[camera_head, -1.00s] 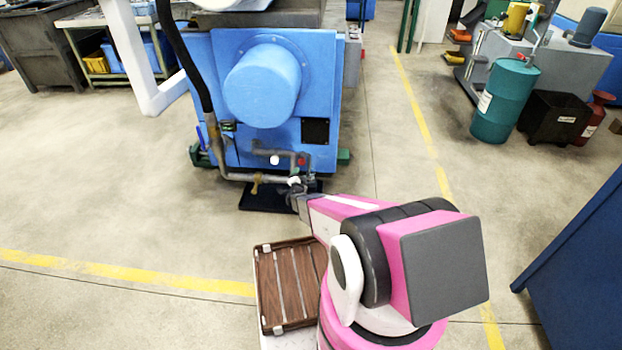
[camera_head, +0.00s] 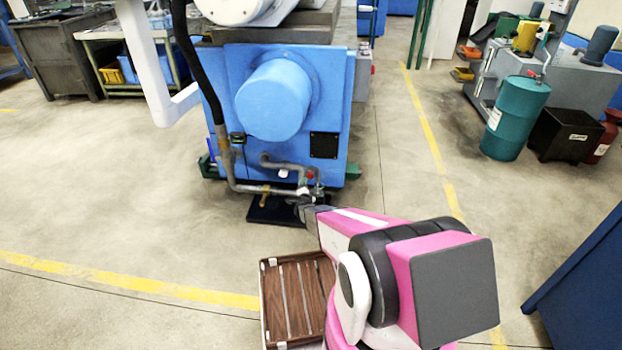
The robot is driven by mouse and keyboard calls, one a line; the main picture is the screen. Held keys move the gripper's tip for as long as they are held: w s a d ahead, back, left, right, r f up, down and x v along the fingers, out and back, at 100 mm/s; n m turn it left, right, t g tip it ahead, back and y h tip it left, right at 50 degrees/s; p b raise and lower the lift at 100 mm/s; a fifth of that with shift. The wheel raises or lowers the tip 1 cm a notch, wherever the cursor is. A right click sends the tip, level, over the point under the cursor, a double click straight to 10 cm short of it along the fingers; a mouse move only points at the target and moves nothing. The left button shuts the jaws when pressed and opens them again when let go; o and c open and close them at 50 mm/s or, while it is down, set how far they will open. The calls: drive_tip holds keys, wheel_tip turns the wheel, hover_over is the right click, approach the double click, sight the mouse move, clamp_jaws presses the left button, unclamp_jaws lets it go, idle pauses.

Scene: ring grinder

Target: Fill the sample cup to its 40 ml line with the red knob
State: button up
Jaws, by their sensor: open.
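The red knob (camera_head: 310,174) is on the low pipework at the front of the blue grinder (camera_head: 228,85), near its bottom right. A white knob (camera_head: 283,173) sits left of it. My gripper (camera_head: 307,201) is just below the red knob, by the pipe's right end, and apart from the knob in the picture. Its fingers are small and dark, and the gap between them is hard to see; it is open. A small pale part (camera_head: 303,190) shows by the fingers; I cannot tell what it is. I cannot make out the sample cup, its 40 ml line or any liquid.
A brass tap (camera_head: 264,200) hangs from the pipe (camera_head: 250,188) on the left. A black mat (camera_head: 270,213) lies on the floor below. A wooden slatted tray (camera_head: 289,300) is at the front. A teal drum (camera_head: 516,118) stands right; the floor between is clear.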

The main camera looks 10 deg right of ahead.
sight(310, 177)
drive_tip(key=x, duration=0.9)
drive_tip(key=shift+s, duration=0.1)
drive_tip(key=c, duration=0.9)
